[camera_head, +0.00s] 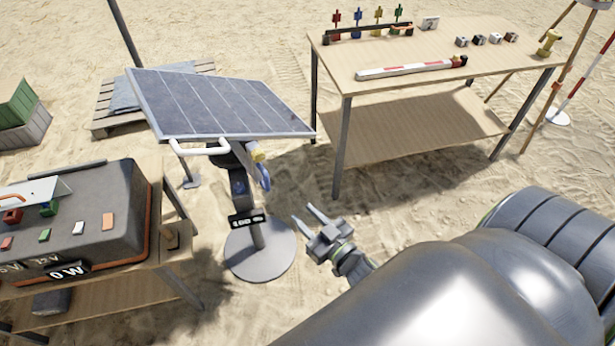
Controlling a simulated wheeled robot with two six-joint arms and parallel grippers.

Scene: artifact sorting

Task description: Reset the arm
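My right arm comes in from the lower right and fills much of that corner. My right gripper (306,217) is near the middle of the view, its two fingers spread apart with nothing between them. It appears beside the round-based stand of the solar panel, over the sand in this view. My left gripper and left arm are not in view.
A tilted solar panel (215,104) stands on a round grey base (258,262). A wooden table (450,56) with small items is at the upper right. A dark case (95,225) sits on a table at the left. A pallet (103,117) lies behind.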

